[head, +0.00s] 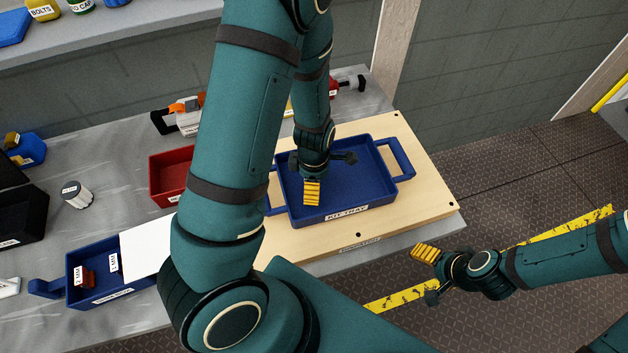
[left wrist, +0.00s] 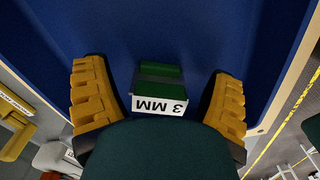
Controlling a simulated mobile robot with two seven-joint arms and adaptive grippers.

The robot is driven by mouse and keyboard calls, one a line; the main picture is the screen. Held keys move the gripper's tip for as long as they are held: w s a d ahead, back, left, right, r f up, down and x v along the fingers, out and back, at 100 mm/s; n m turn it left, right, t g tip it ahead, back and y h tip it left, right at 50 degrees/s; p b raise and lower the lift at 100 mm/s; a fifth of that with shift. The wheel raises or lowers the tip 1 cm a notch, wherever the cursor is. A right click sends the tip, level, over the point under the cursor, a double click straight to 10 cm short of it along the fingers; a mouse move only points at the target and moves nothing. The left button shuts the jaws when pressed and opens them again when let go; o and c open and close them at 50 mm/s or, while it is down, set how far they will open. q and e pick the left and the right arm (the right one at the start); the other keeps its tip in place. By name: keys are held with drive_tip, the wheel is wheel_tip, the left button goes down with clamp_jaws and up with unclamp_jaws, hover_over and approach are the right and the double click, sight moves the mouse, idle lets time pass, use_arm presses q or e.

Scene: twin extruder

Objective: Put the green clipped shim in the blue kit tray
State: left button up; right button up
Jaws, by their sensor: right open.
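The blue kit tray (head: 349,211) sits on a pale wooden board, its label facing me. My left gripper (head: 312,190) points down inside the tray. In the left wrist view, the green shim (left wrist: 160,88), with a white "3 MM" label, lies on the tray's blue floor (left wrist: 200,35) between the yellow finger pads. The fingers are wide apart with gaps on both sides of the shim. In the head view the shim is hidden behind the left gripper. My right gripper (head: 427,275) is open and empty over the floor at the right, away from the tray.
A blue bin (head: 110,292) with a red shim (head: 86,278) and a white panel (head: 147,245) stand at the left. A red bin (head: 168,178) is left of the wooden board (head: 420,215). A grey cylinder (head: 76,194) stands farther left. My left arm hides the middle of the bench.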

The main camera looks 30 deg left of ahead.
use_arm(q)
drive_tip(key=shift+r, duration=0.35)
wheel_tip(320, 180, up, 12)
drive_tip(key=p, duration=0.4)
drive_tip(key=shift+f, duration=0.15)
